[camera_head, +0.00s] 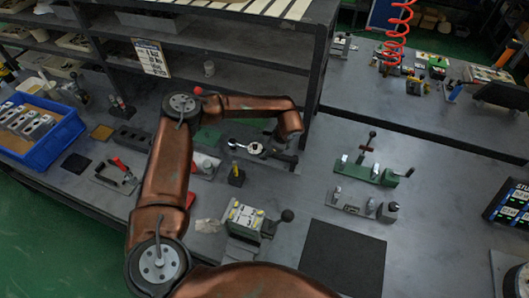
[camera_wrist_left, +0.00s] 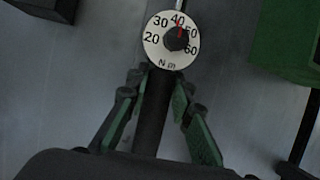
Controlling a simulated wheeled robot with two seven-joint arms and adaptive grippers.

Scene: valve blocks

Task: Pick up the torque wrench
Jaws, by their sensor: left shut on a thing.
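The torque wrench has a round white dial marked in Nm and a dark handle. In the head view its dial (camera_head: 255,148) shows on the grey bench, just left of my left wrist. In the left wrist view the dial (camera_wrist_left: 157,48) is at the top, and the dark handle (camera_wrist_left: 152,115) runs down between the fingers. My left gripper (camera_wrist_left: 158,98) is shut on the handle, with a green-padded finger on each side. In the head view my left gripper (camera_head: 282,141) is small and partly hidden by the wrist. My right gripper is in neither view.
A valve block with a black-knobbed lever (camera_head: 245,218) stands nearer, and a green lever fixture (camera_head: 368,171) stands to the right. A small dark block with a yellow top (camera_head: 236,177) is close by. A blue crate (camera_head: 40,130) is far left. A black mat (camera_head: 343,258) lies bare.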

